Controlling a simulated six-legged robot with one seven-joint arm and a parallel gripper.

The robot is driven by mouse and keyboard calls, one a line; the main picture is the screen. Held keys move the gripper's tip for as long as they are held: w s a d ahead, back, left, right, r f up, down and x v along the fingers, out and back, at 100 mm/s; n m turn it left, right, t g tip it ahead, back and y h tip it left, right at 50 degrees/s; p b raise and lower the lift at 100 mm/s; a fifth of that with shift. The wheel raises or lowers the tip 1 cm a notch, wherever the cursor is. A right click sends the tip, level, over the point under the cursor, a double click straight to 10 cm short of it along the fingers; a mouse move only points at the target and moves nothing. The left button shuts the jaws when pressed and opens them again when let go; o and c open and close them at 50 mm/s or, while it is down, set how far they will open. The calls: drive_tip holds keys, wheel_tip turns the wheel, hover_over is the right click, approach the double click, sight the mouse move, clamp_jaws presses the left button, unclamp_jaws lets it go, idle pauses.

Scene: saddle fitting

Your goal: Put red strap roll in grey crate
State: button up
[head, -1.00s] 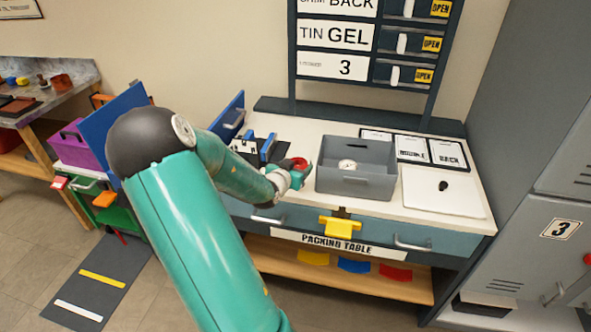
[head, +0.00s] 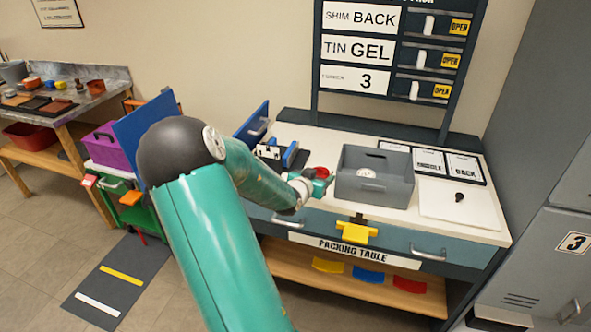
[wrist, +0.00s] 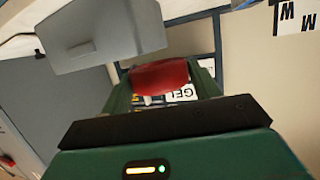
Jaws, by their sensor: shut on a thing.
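The red strap roll (head: 321,173) is held in my gripper (head: 322,182), just left of the grey crate and at about the height of its rim. In the wrist view the red roll (wrist: 160,75) sits between the green fingers (wrist: 165,88), which are shut on it. The grey crate (head: 372,192) stands on the white packing table top, open at the top, with a small round white-faced thing inside. It also shows at the upper left of the wrist view (wrist: 105,38). The roll is apart from the crate in the head view.
Blue and white fixtures (head: 285,153) stand left of my gripper on the packing table (head: 325,137). A white board with a small black thing (head: 460,196) lies right of the crate, with labelled cards (head: 465,168) behind it. A yellow tag (head: 358,232) hangs at the table's front.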

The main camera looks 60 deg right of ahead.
drive_tip(key=w+a+f+n+t+y, duration=0.2)
drive_tip(key=w+a+f+n+t, duration=0.15)
drive_tip(key=w+a, duration=0.5)
drive_tip(key=w+a+f+n+t+y, duration=0.1)
drive_tip(key=w+a+f+n+t, duration=0.2)
drive_tip(key=w+a, duration=0.6)
drive_tip(key=w+a+f+n+t+y, duration=0.25)
drive_tip(key=w+a+t, duration=0.35)
drive_tip(key=w, duration=0.5)
drive_tip(key=w+a+n+y, duration=0.2)
drive_tip(key=a+n+y, duration=0.1)
drive_tip(key=a, duration=0.8)
drive_tip(key=w+a+f+n+t+y, duration=0.1)
drive_tip(key=w+a+n+y, duration=0.2)
drive_tip(key=a, duration=0.8)
drive_tip(key=w+a+f+n+t+y, duration=0.1)
drive_tip(key=w+a+n+y, duration=0.1)
drive_tip(key=a, duration=0.9)
drive_tip(key=shift+w+a+n+y, duration=0.35)
drive_tip(key=shift+w+n+y, duration=0.05)
drive_tip(key=shift+n+y, duration=0.2)
